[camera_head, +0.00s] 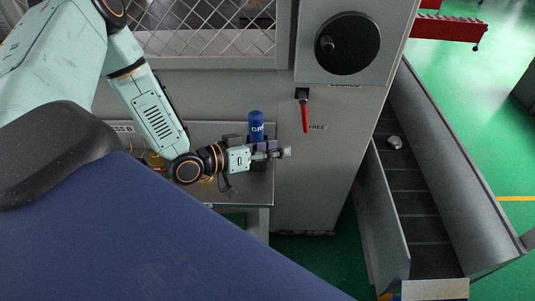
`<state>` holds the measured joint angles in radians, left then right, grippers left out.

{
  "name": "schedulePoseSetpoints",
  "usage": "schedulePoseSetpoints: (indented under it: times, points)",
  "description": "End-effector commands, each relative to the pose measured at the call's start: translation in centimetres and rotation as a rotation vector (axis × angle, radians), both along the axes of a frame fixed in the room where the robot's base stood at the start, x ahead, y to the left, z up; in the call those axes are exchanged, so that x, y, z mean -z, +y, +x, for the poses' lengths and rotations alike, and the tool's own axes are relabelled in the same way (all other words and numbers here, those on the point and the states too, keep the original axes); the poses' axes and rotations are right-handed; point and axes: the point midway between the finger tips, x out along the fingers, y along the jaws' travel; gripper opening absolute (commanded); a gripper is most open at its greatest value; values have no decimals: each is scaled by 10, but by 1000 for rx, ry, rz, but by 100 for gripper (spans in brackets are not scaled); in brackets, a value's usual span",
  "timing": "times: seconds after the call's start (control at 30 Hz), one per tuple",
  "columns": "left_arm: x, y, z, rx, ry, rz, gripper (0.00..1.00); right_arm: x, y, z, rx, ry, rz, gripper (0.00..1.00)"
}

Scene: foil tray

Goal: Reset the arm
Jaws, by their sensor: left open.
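My left arm comes in from the left, bends down over the grey ledge and turns right at the wrist. My left gripper (268,154) is open at the ledge's right end, with its fingers pointing right toward the grey cabinet. No object shows clearly between the fingers. A blue can (256,125) with white lettering stands upright just behind the gripper; whether they touch I cannot tell. No foil tray can be made out. My right gripper is not in view.
The grey cabinet (310,200) carries a black round knob (347,43) and a red-handled lever (305,115). A dark conveyor chute (420,200) slopes down at the right, with a small silvery item (394,142) on it. Wire mesh (210,30) stands behind the ledge (262,187). Green floor lies open at far right.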

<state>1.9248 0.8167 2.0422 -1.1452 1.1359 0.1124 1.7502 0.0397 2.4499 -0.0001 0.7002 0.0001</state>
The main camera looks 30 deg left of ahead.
Motion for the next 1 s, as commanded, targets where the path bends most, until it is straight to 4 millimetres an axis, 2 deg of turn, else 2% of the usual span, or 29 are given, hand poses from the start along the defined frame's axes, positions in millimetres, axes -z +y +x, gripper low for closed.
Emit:
schedulePoseSetpoints:
  times: [0.73, 0.87, 0.97, 1.0]
  points:
    - [7, -3, -1, 4, 25, 12, 43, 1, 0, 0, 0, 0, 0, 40]
    - [25, 6, -8, -66, 121, 33, 43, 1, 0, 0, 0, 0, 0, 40]
    - [52, 3, -25, -127, 274, 54, 43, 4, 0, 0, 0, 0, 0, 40]
    - [67, -2, -36, -142, 349, 69, 43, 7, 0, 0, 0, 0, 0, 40]
